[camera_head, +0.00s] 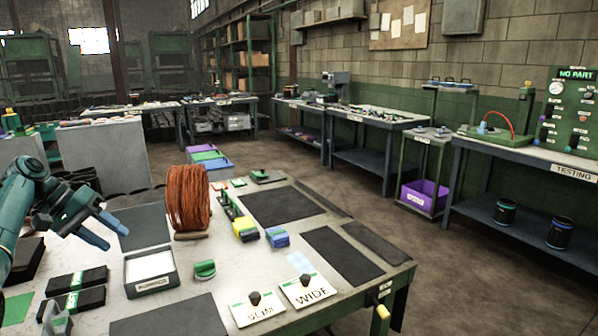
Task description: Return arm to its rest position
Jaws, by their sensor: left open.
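My left arm comes in from the left edge, teal and dark. Its gripper (115,238) is above the left part of the workbench (225,255), with its two blue fingers apart and nothing seen between them. The fingers point down and to the right, close to the open box (150,271) with a raised dark lid and a label on its front. I cannot tell the exact height of the fingers above the bench. My right gripper is not in view.
An orange coil (187,198) stands upright behind the box. Plates marked SLIM (257,309) and WIDE (307,291) lie at the front. Black packs with green bands (77,290) lie below the gripper. Dark mats (344,255) on the right are bare.

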